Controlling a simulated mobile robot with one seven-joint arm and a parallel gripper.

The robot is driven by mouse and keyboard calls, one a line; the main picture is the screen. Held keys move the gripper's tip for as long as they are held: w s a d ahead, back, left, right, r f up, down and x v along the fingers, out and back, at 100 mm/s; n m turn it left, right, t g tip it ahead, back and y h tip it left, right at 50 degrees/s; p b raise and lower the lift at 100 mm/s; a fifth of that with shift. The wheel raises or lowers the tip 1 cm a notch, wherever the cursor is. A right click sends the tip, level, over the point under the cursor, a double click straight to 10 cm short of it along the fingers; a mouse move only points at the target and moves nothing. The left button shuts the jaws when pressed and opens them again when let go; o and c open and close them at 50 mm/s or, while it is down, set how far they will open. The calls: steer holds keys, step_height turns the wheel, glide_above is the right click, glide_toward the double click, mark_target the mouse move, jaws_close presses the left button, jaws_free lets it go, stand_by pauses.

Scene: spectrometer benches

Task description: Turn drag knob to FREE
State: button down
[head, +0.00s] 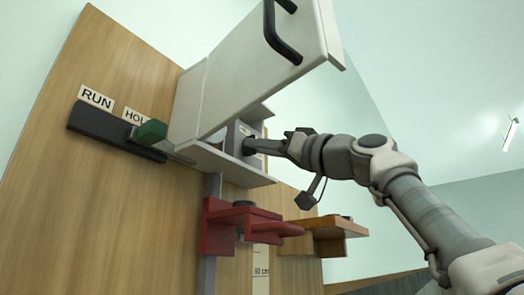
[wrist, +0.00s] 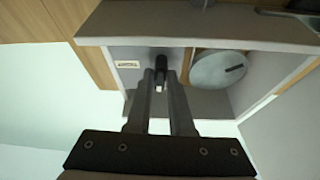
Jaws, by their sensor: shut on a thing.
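In the wrist view my gripper (wrist: 160,84) reaches into an open-fronted compartment, its two fingers shut on a small black knob (wrist: 161,63). The knob is partly hidden between the fingertips. It appears to be the drag knob, and its turn position cannot be read. A small pale label (wrist: 127,64) sits left of it, too small to read. In the head view my gripper (head: 251,146) enters the white housing (head: 212,160) from the right, and its fingertips cover the knob.
A grey disc (wrist: 218,72) with a dark slot sits right of the knob. The raised white lid (head: 262,70) with a black handle (head: 270,35) hangs above my gripper. A green block (head: 152,131) sits on a dark slide below RUN and HOLD-like labels. A red clamp (head: 222,222) stands below.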

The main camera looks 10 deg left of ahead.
steer(key=shift+n+g, duration=0.5)
steer(key=shift+n, duration=0.4)
steer(key=c, duration=0.8)
jaws_free()
steer(key=shift+y, duration=0.3)
steer(key=shift+d+f, duration=0.1)
steer(key=b+v, duration=0.9)
steer(key=v, duration=0.8)
steer(key=shift+b, duration=0.3)
steer(key=shift+d, duration=0.1)
